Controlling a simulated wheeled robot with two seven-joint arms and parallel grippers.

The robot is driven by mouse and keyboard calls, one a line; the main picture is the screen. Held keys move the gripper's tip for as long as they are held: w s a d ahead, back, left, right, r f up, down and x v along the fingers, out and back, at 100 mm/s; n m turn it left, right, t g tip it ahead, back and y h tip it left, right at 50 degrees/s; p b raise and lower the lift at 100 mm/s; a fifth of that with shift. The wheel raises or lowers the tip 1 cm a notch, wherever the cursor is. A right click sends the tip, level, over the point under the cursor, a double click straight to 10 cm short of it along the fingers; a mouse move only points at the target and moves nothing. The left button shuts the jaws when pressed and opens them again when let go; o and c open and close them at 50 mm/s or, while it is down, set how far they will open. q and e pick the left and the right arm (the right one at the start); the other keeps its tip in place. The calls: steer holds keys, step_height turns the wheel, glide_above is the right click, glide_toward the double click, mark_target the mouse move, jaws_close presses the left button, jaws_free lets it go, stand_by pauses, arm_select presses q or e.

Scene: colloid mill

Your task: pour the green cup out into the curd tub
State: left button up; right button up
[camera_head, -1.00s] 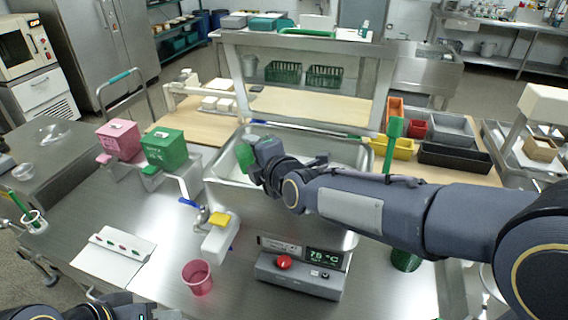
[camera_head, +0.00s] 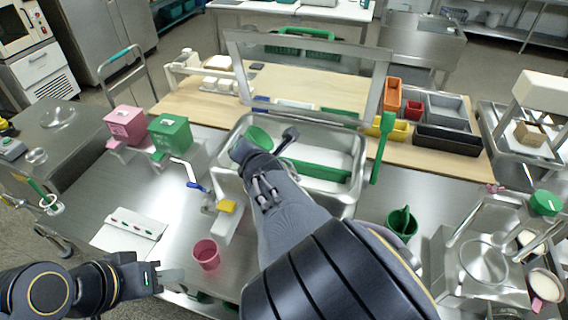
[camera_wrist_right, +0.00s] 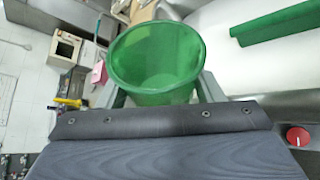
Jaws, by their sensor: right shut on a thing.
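The green cup (camera_head: 258,137) is held by my right gripper (camera_head: 243,150) at the left back part of the steel curd tub (camera_head: 357,172). The cup looks tilted in the head view; whether it touches the rim I cannot tell. In the right wrist view the green cup (camera_wrist_right: 158,58) shows its open mouth, and I see no contents inside. The tub has a pale inside, partly hidden by my right arm. My left gripper (camera_head: 174,278) is low at the left front, apart from the pink cup (camera_head: 206,254); its finger opening is unclear.
A green bar (camera_head: 322,171) lies across the tub, and an upright green paddle (camera_head: 382,148) stands at its right. A tap with a yellow block (camera_head: 227,206) is in front. Pink and green boxes (camera_head: 170,133) stand left. A green container (camera_head: 402,222) stands right.

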steer(key=shift+s+a+f+n+h, duration=0.15)
steer(key=shift+a+f+n+h, duration=0.05)
steer(key=shift+a+n+h, duration=0.45)
steer(key=shift+s+a+f+n+t+h, duration=0.15)
steer(key=shift+a+n+t+h, duration=0.15)
steer(key=shift+a+n+h, duration=0.55)
steer(key=shift+s+a+f+n+t+h, duration=0.15)
steer(key=shift+a+f+n+h, duration=0.2)
steer(key=shift+a+n, duration=0.2)
steer(key=shift+w+a+f+n+t+h, duration=0.1)
steer(key=shift+a+f+n+t+h, duration=0.05)
steer(key=shift+a+f+n+h, duration=0.35)
steer(key=shift+s+d, duration=0.1)
